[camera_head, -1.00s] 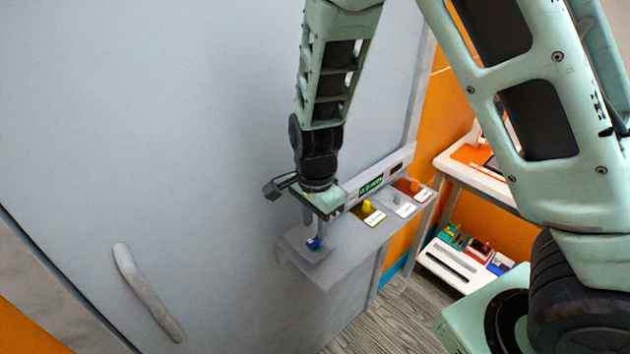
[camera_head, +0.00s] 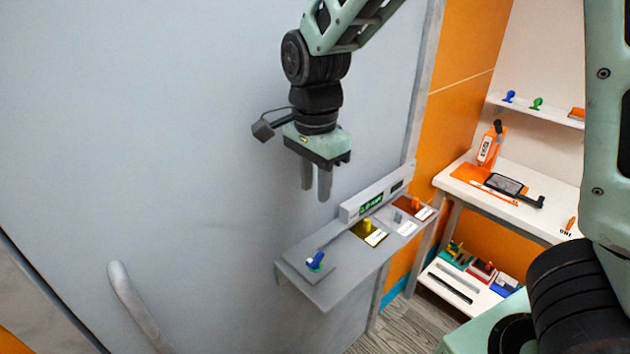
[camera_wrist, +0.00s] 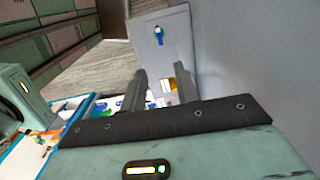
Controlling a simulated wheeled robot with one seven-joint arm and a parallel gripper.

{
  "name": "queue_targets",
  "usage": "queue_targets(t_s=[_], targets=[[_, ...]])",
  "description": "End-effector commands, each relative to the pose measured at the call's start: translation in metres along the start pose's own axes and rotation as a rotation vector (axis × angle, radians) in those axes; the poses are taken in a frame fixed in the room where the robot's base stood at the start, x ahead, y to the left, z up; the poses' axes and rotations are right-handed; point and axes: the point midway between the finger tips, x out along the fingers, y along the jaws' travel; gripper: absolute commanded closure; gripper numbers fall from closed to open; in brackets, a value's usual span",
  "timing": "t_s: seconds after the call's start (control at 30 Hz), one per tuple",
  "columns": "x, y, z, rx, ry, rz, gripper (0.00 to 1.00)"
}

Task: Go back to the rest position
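My gripper (camera_head: 316,183) hangs above the grey shelf on the locker front, pointing down. Its two fingers are apart with nothing between them, and they also show in the wrist view (camera_wrist: 166,90).
The shelf holds a yellow piece (camera_head: 367,226) and an orange piece (camera_head: 415,202) by white labels, with a small green-lit display (camera_head: 371,203) behind. A large grey door with a handle (camera_head: 135,300) fills the left. A white desk (camera_head: 470,190) stands right.

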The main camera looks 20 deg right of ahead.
Motion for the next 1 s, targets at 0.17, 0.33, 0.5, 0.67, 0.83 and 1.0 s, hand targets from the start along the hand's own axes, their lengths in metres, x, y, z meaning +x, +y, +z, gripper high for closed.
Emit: queue_targets(t_s=[0.17, 0.33, 0.5, 0.67, 0.83, 1.0], targets=[[0.000, 0.000, 0.000, 0.000, 0.000, 0.000, 0.69], [0.000, 0.000, 0.000, 0.000, 0.000, 0.000, 0.69], [0.021, 0.019, 0.022, -0.217, -0.038, 0.003, 0.69], [0.051, 0.064, 0.063, -0.713, -0.089, -0.016, 0.69], [0.080, 0.118, 0.098, -1.297, -0.089, -0.054, 0.69], [0.102, 0.160, 0.112, -1.731, -0.051, -0.063, 0.69]])
